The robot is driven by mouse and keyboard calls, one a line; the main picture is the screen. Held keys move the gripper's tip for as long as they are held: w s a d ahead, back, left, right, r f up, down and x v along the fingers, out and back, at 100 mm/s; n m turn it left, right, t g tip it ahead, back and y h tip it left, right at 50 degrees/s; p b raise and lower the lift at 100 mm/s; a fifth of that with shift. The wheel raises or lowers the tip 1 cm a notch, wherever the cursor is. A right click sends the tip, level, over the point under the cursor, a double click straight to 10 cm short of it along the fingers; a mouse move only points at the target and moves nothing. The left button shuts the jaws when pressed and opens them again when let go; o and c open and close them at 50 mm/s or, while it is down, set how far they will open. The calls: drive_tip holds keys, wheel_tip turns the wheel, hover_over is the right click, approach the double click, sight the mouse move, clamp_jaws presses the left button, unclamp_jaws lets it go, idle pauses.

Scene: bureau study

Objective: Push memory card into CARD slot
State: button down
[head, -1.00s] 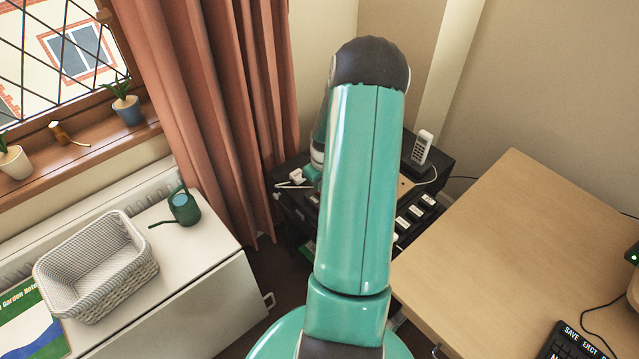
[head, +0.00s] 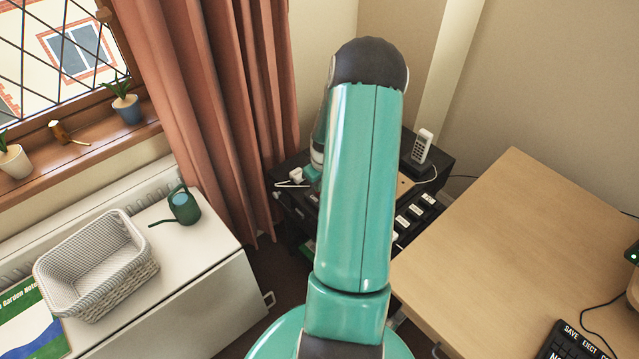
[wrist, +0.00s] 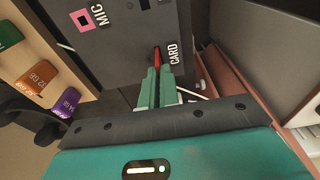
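In the wrist view, a thin red memory card (wrist: 157,57) stands edge-on at the tips of my gripper (wrist: 158,72). The teal fingers are close together and look shut on it. Its far end is at the dark slot beside the white CARD label (wrist: 174,52) on the grey panel (wrist: 125,55). I cannot tell how deep it sits in the slot. In the head view, my arm hides the card and the slot.
The panel also has a pink-framed MIC socket (wrist: 81,20). Green (wrist: 9,34), orange (wrist: 36,82) and purple (wrist: 64,102) cards stand at left in the wrist view. In the head view, a desk (head: 510,230) is at right and a white cabinet (head: 190,290) at left.

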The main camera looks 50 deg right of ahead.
drive_tip(key=shift+f, duration=0.55)
idle(0.4)
drive_tip(key=c, duration=1.6)
unclamp_jaws()
drive_tip(key=shift+r, duration=0.1)
drive_tip(key=r, duration=0.4)
drive_tip(key=s+r, duration=0.1)
drive_tip(key=r, duration=0.8)
drive_tip(key=shift+s+a+r, duration=0.2)
drive_tip(key=shift+s+r, duration=0.05)
drive_tip(key=shift+s, duration=0.1)
